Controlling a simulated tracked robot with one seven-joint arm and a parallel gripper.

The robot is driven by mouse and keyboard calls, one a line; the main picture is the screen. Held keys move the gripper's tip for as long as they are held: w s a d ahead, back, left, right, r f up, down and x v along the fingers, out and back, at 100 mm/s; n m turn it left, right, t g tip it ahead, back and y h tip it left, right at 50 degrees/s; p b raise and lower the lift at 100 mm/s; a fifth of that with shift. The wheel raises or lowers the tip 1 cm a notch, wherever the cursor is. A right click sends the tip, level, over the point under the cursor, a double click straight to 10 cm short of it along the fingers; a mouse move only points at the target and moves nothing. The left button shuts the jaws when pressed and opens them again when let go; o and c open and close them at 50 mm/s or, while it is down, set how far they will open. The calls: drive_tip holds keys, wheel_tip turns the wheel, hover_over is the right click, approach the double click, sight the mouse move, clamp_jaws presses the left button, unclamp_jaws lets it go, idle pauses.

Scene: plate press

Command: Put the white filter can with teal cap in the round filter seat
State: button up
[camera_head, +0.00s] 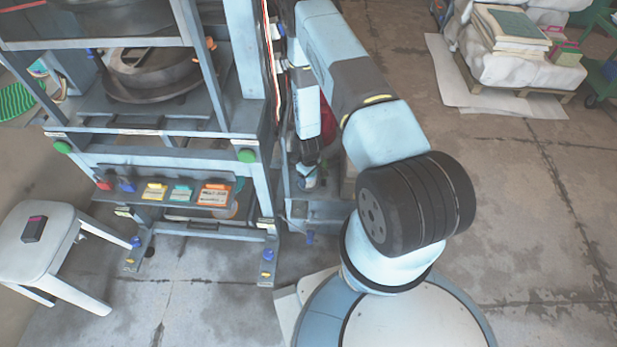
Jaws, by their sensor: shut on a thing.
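My gripper (309,164) is small and dark at the lower end of my arm, pointing down beside the right side of the press frame. It is shut on a small white and teal thing (308,182), which appears to be the filter can. Much of the can is hidden by the gripper, and its tilt is too small to tell. The round filter seat cannot be made out; the frame and my arm cover part of that area. Whether the can touches anything below it cannot be told.
A red rounded thing (327,117) is partly hidden behind my arm. A white stool (45,250) stands at left. A loaded pallet (515,82) is at upper right; open floor lies between.

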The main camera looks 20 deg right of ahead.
drive_tip(key=o, duration=1.3)
drive_tip(key=shift+o, duration=0.2)
wheel_tip(320, 180, up, 12)
drive_tip(key=shift+r, duration=0.1)
